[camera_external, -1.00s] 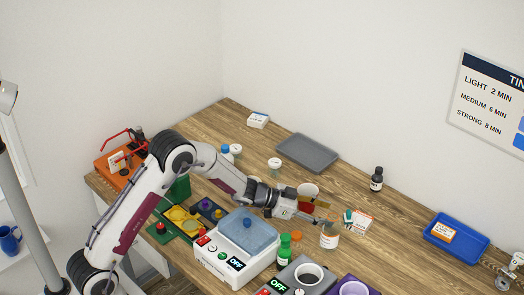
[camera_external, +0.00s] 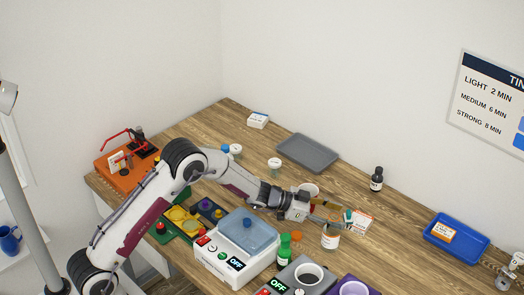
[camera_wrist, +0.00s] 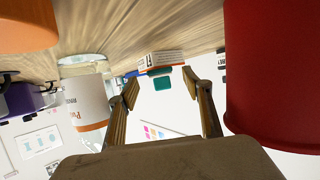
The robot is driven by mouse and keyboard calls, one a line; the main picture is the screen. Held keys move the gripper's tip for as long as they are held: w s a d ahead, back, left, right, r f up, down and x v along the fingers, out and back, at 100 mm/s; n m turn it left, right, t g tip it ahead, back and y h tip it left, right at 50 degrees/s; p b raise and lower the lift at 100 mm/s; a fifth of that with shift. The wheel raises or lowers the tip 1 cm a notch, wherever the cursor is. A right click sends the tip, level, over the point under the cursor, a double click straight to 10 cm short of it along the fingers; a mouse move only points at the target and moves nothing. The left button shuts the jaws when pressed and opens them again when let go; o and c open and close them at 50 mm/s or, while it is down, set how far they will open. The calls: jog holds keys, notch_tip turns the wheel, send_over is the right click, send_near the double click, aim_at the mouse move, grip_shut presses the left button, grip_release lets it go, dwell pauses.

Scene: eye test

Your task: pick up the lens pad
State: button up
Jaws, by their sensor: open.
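No thing is plainly marked as the lens pad. A small teal item (camera_external: 348,216) stands by a white-and-orange box (camera_external: 364,222), and I cannot tell for certain whether it is the pad. In the wrist view a teal patch (camera_wrist: 162,83) shows between the fingers, below the box (camera_wrist: 162,59) in the picture. My gripper (camera_external: 339,222) points right at the teal item, close to it; contact cannot be made out. In the wrist view my gripper (camera_wrist: 160,84) is open, with nothing visibly clamped.
A jar with an orange-banded label (camera_external: 330,239) stands close in front of the gripper; it is left in the wrist view (camera_wrist: 88,99). A large red surface (camera_wrist: 272,75) fills the right there.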

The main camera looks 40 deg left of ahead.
jog(key=shift+w+d+f, duration=0.2)
jog(key=shift+w+d, duration=0.05)
jog(key=shift+w, duration=0.05)
dwell(0.4)
jog(key=c, duration=1)
jog(key=shift+r, duration=0.15)
jog(key=shift+r, duration=4.9)
